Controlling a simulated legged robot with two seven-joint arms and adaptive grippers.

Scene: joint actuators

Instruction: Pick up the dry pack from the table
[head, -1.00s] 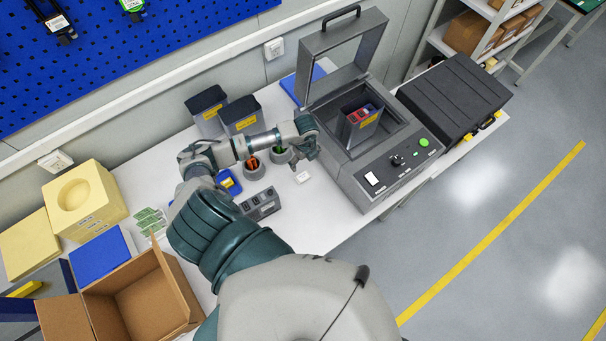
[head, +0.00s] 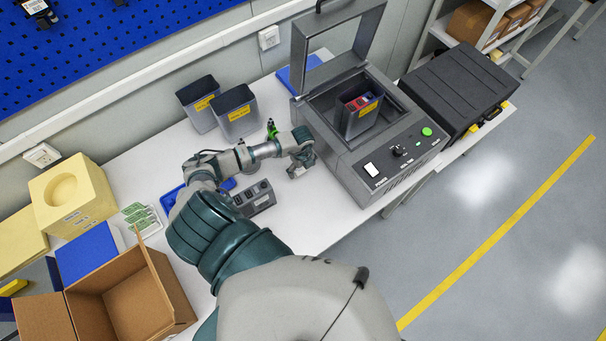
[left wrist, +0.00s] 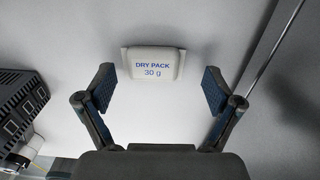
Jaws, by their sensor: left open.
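The dry pack (left wrist: 153,64) is a small white packet marked "DRY PACK 30 g". It lies on the white table, just beyond the fingertips in the left wrist view. My left gripper (left wrist: 158,90) is open, with its two blue-padded fingers apart and the pack ahead of the gap between them, not touching it. In the head view my left gripper (head: 301,164) is over the table in front of the grey machine and covers most or all of the pack. My right gripper is not in view.
The open grey machine (head: 352,165) with a bin inside stands right of the gripper. A grey power box (head: 255,199) lies to its left. Two grey bins (head: 236,118) stand behind. A cardboard box (head: 130,302) and green-white packets (head: 139,216) are at the left.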

